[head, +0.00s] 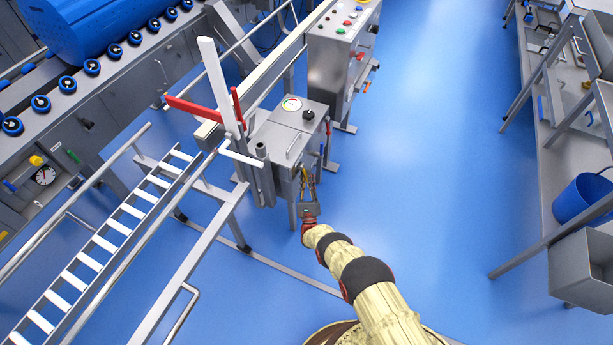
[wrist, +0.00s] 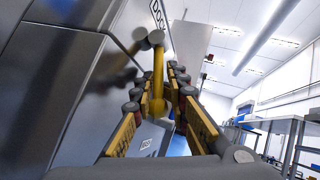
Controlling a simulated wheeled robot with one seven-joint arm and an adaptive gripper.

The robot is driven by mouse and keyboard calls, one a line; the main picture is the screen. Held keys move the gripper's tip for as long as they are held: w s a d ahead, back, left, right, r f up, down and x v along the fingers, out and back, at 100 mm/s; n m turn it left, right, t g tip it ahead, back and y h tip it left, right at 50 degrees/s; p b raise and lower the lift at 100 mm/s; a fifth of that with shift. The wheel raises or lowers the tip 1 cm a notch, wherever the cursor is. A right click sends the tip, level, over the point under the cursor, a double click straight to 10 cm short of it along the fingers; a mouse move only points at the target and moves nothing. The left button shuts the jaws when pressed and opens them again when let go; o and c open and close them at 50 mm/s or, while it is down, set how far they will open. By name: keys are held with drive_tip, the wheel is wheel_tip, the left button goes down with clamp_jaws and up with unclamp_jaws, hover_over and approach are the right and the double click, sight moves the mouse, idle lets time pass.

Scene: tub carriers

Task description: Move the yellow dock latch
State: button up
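The yellow dock latch (wrist: 158,68) shows in the wrist view as an upright yellow lever with a rounded lower end and a grey knob or pivot at its top left. It stands beside a steel cabinet face with a partly visible "DOC" label. My gripper (wrist: 156,78) has its two yellow-sided fingers spread, one on each side of the lever, with gaps visible between. In the head view my gripper (head: 308,187) is beside the right side of the steel cabinet (head: 289,137); the latch is too small to make out clearly there.
A control box (head: 340,35) with coloured buttons stands behind the cabinet. A ladder-like rail frame (head: 110,240) and a roller conveyor (head: 92,68) are at left. Steel shelving (head: 545,150) and a blue bucket (head: 582,198) are at right. The blue floor between is clear.

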drive_tip(key=o, duration=0.3)
drive_tip(key=shift+d+f, duration=0.1)
drive_tip(key=shift+o, duration=0.2)
drive_tip(key=a+v, duration=0.1)
drive_tip(key=v, duration=0.6)
drive_tip(key=shift+s+d+f, duration=0.25)
drive_tip(key=shift+s+d, duration=0.15)
drive_tip(key=shift+d, duration=0.1)
